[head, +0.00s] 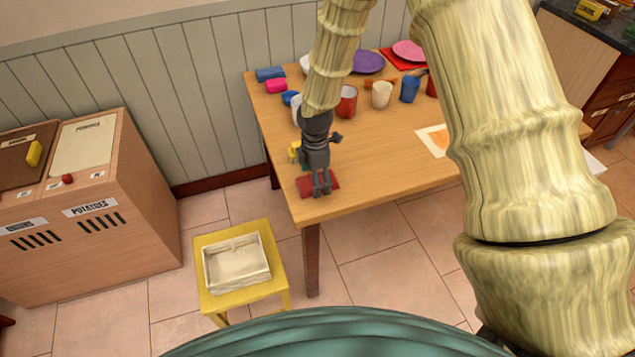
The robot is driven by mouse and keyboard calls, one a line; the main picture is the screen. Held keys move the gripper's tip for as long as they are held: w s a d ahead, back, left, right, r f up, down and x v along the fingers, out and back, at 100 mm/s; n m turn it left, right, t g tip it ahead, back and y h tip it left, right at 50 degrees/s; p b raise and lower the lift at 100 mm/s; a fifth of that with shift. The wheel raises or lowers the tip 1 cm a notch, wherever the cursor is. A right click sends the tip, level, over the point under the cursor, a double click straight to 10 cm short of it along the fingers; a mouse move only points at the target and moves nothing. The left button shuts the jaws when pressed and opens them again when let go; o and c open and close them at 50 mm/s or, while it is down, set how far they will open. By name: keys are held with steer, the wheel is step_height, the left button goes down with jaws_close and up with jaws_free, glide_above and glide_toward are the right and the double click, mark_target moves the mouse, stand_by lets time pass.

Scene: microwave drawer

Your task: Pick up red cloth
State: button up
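The red cloth (304,187) lies flat near the front left corner of the wooden table (375,185). My gripper (322,192) points down over the cloth and covers its middle; red shows on both sides of the fingers. The two dark fingers are a little apart. I cannot tell whether they touch the cloth or hold any of it.
Small yellow things (293,152) sit just behind the gripper. A red mug (347,102), a cream cup (381,95) and a blue cup (410,88) stand farther back.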

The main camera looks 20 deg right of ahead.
steer(key=c, duration=1.1)
steer(key=shift+o, duration=0.2)
steer(key=shift+r+b, duration=0.3)
steer(key=shift+r, duration=1.35)
steer(key=s+d+r+b, duration=0.1)
steer(key=s+b, duration=0.2)
steer(key=s, duration=1.3)
steer(key=shift+d+r, duration=0.2)
steer(key=shift+r, duration=0.15)
